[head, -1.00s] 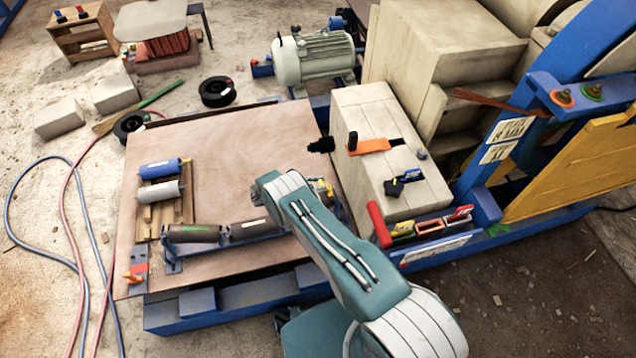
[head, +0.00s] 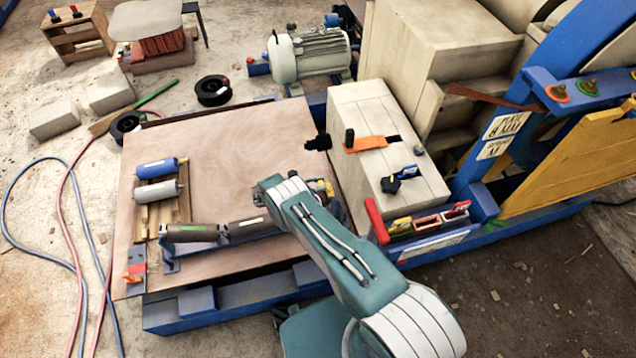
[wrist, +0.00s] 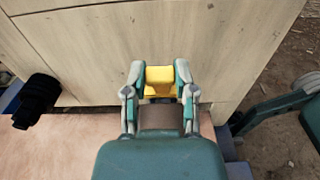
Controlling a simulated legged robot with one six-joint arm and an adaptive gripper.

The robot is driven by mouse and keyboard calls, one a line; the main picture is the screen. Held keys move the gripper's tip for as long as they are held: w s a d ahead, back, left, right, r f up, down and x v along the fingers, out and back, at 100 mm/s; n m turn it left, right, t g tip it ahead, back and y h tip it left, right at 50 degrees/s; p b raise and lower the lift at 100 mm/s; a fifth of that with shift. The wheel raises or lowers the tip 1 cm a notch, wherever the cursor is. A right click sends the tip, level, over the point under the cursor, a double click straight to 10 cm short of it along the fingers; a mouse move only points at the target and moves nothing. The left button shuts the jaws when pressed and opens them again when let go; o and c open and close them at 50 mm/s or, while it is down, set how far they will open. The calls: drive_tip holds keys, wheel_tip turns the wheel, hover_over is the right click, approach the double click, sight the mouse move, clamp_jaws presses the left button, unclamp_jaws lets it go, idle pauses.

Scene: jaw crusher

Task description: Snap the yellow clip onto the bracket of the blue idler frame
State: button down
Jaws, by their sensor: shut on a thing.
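My gripper (wrist: 160,82) is shut on the yellow clip (wrist: 160,75), which sits between the two fingertips in front of the pale block's side. In the head view my gripper is mostly hidden behind my arm, with a bit of yellow (head: 318,187) showing past it. The blue idler frame (head: 172,262) stands on the brown board and carries dark grey rollers (head: 192,233). My arm covers the frame's right end. I cannot make out the bracket. The clip is apart from the visible part of the frame.
Blue and grey rollers (head: 158,168) lie on a wooden pallet at left. The board's middle is clear.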

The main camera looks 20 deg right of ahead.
drive_tip(key=shift+f, duration=0.1)
drive_tip(key=shift+c, duration=1.7)
unclamp_jaws()
drive_tip(key=a, duration=0.7)
drive_tip(key=shift+a, duration=0.25)
